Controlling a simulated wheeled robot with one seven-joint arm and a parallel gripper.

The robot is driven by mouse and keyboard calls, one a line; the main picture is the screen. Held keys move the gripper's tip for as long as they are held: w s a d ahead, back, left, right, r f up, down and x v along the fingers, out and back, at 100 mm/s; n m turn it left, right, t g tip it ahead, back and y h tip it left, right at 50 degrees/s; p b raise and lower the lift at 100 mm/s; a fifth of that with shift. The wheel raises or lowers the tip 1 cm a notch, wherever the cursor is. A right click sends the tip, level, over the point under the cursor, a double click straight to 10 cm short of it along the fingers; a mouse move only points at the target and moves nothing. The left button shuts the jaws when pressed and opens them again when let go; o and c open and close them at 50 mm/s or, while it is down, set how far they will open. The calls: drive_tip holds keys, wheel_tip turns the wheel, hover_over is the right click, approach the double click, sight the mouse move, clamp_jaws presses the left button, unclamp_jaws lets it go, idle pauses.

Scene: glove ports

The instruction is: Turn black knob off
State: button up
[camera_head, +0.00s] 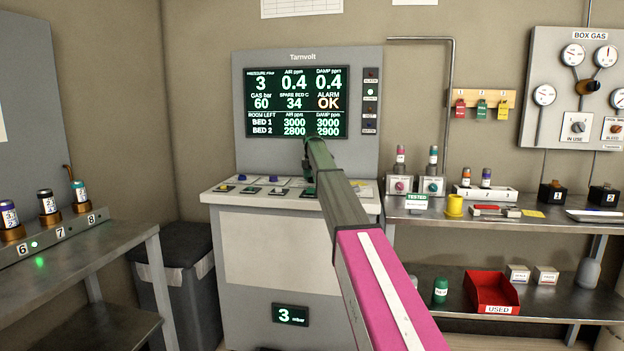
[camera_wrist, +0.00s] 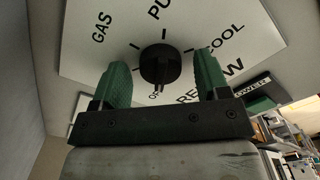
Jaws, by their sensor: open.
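The black knob (camera_wrist: 160,63) sits on a white dial plate (camera_wrist: 95,55) in the wrist view. Around it are the labels GAS, COOL, a partly cut-off PU, RENEW and a partly hidden OF. A pale mark shows at the knob's lower edge by OF; I cannot tell for sure which label the knob points to. My gripper (camera_wrist: 161,72) is open, with one green finger left and one right of the knob, a gap showing on each side. In the head view my gripper (camera_head: 317,155) is over the Tarnvolt console (camera_head: 225,195), and the knob is hidden there.
The console's screen (camera_head: 295,103) rises behind my gripper. A shelf (camera_head: 420,218) with pots and a red USED bin (camera_head: 490,292) stands right. A bench (camera_head: 70,265) with numbered bottles and a grey bin (camera_head: 180,275) stand left.

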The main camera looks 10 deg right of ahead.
wheel_tip(320, 180, up, 11)
idle(0.6)
drive_tip(key=shift+f, duration=0.1)
